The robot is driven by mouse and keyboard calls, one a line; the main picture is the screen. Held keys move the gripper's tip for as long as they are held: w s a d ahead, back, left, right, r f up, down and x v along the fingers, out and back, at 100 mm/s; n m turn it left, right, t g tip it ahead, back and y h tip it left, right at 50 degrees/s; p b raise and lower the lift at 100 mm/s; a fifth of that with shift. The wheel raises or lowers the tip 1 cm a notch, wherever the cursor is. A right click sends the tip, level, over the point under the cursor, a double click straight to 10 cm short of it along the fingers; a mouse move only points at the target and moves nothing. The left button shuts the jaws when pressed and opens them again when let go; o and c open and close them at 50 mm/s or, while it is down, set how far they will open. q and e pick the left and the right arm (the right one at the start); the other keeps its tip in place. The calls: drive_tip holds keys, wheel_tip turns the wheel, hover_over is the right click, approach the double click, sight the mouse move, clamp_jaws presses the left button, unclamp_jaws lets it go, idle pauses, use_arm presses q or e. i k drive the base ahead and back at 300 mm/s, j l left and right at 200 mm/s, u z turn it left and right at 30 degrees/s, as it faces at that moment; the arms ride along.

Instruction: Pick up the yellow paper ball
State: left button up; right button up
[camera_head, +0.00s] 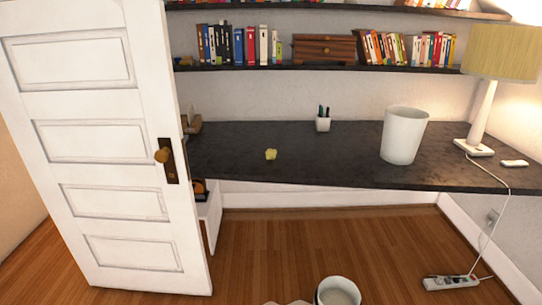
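A small crumpled yellow paper ball (271,154) lies on the dark desk top (330,165), left of the middle and back from the front edge. Nothing touches it and it is in plain sight. Neither of my grippers shows in the head view.
A white door (110,200) stands at the left, in front of the desk's left end. On the desk are a white bin (404,136), a pen cup (323,122) and a lamp (483,110). A power strip (450,282) lies on the wooden floor (320,240), which is mostly clear.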

sight(270, 154)
drive_tip(key=i+j+z, duration=0.1)
drive_tip(key=z, duration=0.3)
drive_tip(key=i+j+z, duration=0.15)
drive_tip(key=z, duration=0.3)
drive_tip(key=i+j+z, duration=0.15)
drive_tip(key=z, duration=0.25)
drive_tip(key=i+j+z, duration=0.1)
drive_tip(key=j, duration=0.2)
drive_tip(key=i+j+z, duration=0.15)
drive_tip(key=j+z, duration=0.1)
drive_tip(key=j, duration=0.3)
drive_tip(key=i+j, duration=0.1)
drive_tip(key=j, duration=0.25)
drive_tip(key=i+j, duration=0.1)
drive_tip(key=j, duration=0.2)
drive_tip(key=i+j, duration=0.1)
drive_tip(key=j, duration=0.25)
drive_tip(key=z, duration=0.05)
